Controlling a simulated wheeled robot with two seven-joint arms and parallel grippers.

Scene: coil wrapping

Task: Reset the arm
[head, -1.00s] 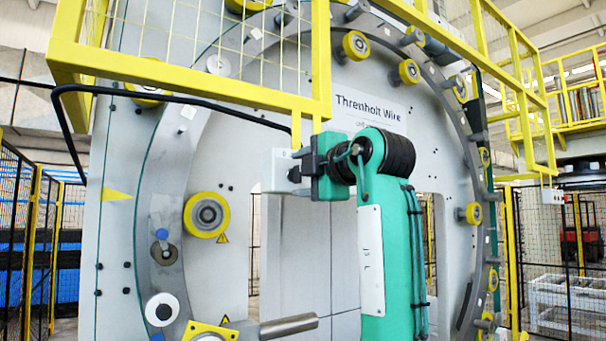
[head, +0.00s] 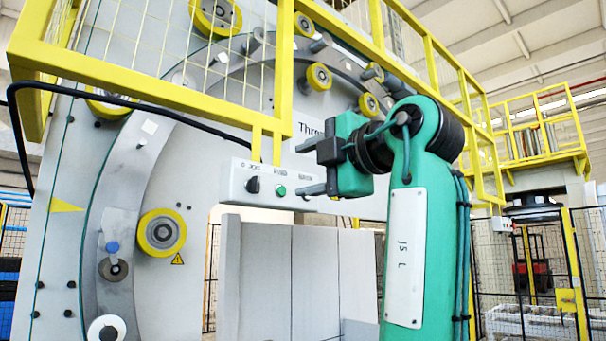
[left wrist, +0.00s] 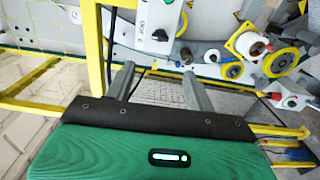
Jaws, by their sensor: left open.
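My left gripper (head: 312,167) is on the green arm in the head view, with its two grey fingers apart and nothing between them. It is in front of the right end of a grey control box (head: 234,188), which carries a black knob (head: 253,185) and a green button (head: 281,191). In the left wrist view the open fingers (left wrist: 157,80) point towards the machine, and the control box (left wrist: 158,22) is above them. I cannot tell from the head view how far the fingertips are from the box. My right gripper is not in view.
The large grey ring machine (head: 130,180) with yellow rollers (head: 162,232) fills the left and middle. A yellow guard frame (head: 150,85) hangs above the gripper, and a black cable (head: 90,88) runs across the machine. Mesh fencing (head: 515,260) stands at the right.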

